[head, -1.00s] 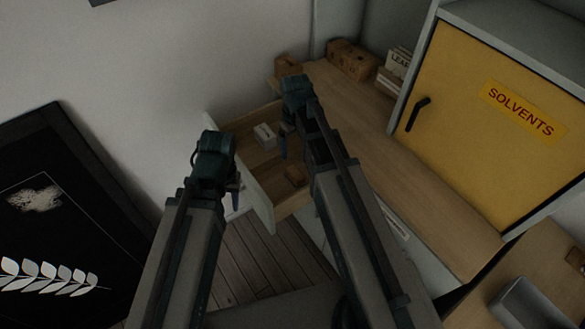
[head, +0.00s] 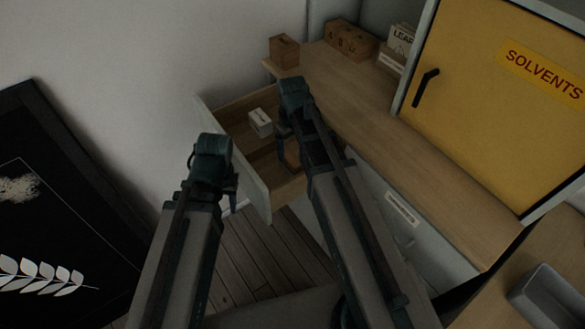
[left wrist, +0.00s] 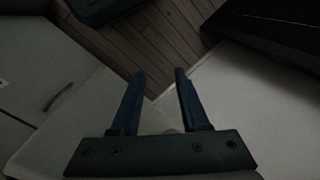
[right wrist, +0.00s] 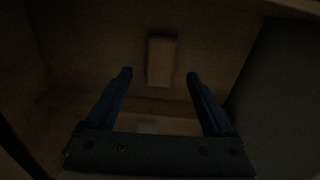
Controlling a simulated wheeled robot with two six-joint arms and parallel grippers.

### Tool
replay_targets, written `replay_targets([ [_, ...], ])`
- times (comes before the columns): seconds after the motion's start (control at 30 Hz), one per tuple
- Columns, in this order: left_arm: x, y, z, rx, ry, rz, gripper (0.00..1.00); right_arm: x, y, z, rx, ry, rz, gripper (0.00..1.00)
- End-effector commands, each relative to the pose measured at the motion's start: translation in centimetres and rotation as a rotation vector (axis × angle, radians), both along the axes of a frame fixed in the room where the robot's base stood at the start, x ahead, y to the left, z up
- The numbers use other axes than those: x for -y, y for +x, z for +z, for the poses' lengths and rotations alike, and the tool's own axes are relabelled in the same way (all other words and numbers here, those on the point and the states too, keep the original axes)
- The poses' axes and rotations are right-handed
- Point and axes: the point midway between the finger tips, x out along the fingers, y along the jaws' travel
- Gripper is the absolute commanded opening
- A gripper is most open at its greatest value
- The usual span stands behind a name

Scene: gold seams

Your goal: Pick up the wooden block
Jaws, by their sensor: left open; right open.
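The wooden block (right wrist: 161,58) shows in the right wrist view as a small brown oblong on the drawer floor. It lies ahead of my right gripper (right wrist: 159,74), in line with the gap between its open, empty fingers. I cannot tell how far the fingertips are from it. In the head view my right gripper (head: 288,150) is over the open drawer (head: 254,174) and largely hides the block. My left gripper (head: 233,194) is open and empty outside the drawer front; the left wrist view shows nothing between its fingers.
A small white box (head: 260,122) lies in the drawer, left of my right gripper. The wooden counter (head: 365,103) holds brown boxes (head: 351,40) and a yellow solvents cabinet (head: 490,100). A grey tray (head: 550,297) is at lower right. A black framed picture (head: 65,210) is at left.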

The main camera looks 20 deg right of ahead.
Motion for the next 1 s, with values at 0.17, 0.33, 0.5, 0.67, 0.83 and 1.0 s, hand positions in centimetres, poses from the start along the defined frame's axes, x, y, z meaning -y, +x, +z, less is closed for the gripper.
replay_targets([
  [0.17, 0.0, 0.0, -0.1, 0.0, 0.0, 0.0, 0.45, 0.0, 0.0, -0.1, 0.0, 0.0, 0.0, 0.88],
  [0.33, 0.0, 0.0, -1.5, 0.0, 0.0, 0.0, 0.45, 0.0, -0.1, -1.5, 0.0, 0.0, 0.0, 0.88],
  [0.5, 0.0, 0.0, -3.7, 0.0, 0.0, 0.0, 0.45, 0.1, -0.3, -3.7, 0.0, 0.0, 0.0, 0.88],
  [0.67, 0.0, 0.0, -5.2, 0.0, 0.0, -0.001, 0.45, 0.1, -0.2, -5.2, 0.0, 0.0, 0.0, 0.88],
  [0.83, 0.0, 0.0, -5.2, 0.0, 0.0, 0.0, 0.45, 0.1, -0.2, -5.2, 0.0, 0.0, 0.0, 0.88],
  [1.0, 0.0, 0.0, -5.1, 0.0, 0.0, 0.0, 0.45, 0.1, -0.2, -5.1, 0.0, 0.0, 0.0, 0.79],
])
